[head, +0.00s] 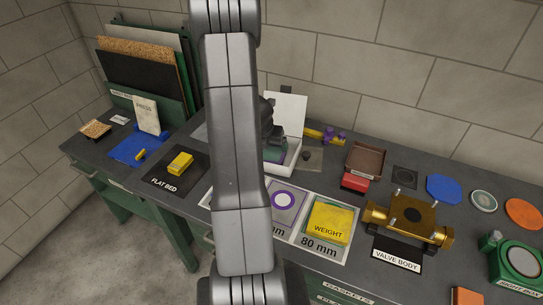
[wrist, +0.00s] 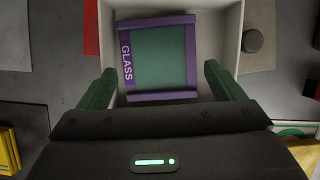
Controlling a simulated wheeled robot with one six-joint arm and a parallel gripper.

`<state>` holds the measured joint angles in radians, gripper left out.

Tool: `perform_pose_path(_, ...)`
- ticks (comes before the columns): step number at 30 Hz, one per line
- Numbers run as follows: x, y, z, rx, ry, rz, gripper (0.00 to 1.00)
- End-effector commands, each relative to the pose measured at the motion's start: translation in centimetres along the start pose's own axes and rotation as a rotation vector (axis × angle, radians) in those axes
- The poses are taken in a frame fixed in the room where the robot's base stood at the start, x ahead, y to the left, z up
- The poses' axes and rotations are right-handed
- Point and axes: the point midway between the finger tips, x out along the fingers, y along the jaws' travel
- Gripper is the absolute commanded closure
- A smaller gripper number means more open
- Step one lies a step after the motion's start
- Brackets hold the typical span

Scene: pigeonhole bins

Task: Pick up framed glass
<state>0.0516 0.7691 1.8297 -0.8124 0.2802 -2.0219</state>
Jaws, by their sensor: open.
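The framed glass (wrist: 160,58) shows in the wrist view as a green pane in a purple frame with the word GLASS along its left side. It lies slightly turned inside a white open box (wrist: 236,30). My gripper (wrist: 160,76) is open, its two green fingers apart on the left and right of the frame's near part. I see no clear contact between fingers and frame. In the head view the white box (head: 290,163) stands with a raised white lid (head: 287,112), partly behind my arm. The framed glass is not clearly visible there.
A dark round knob (wrist: 252,41) sits right of the box. In the head view, a yellow WEIGHT block (head: 328,223), a brass valve body (head: 408,216) and a brown tray (head: 366,160) stand to the right. The FLAT BED mat (head: 165,182) lies left. A block wall rises behind.

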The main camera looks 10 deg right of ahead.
Motion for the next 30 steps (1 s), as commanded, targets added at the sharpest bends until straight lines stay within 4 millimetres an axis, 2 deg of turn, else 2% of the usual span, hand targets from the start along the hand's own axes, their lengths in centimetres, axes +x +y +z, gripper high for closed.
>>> perform_pose_path(3,2.4,0.1,-0.6,-0.001,0.004,-0.002,0.12)
perform_pose_path(7,4.0,0.2,-0.7,0.002,0.003,-0.002,0.12)
perform_pose_path(17,4.6,0.2,-0.5,0.001,0.002,-0.001,0.12)
perform_pose_path(23,4.6,0.2,-0.6,0.001,0.004,-0.001,0.49)
perform_pose_path(25,4.6,0.2,-0.6,0.001,0.003,-0.001,0.49)
perform_pose_path(26,4.6,0.2,-0.6,0.001,0.004,-0.001,0.53)
perform_pose_path(30,4.6,0.2,-0.6,0.001,0.004,-0.001,0.53)
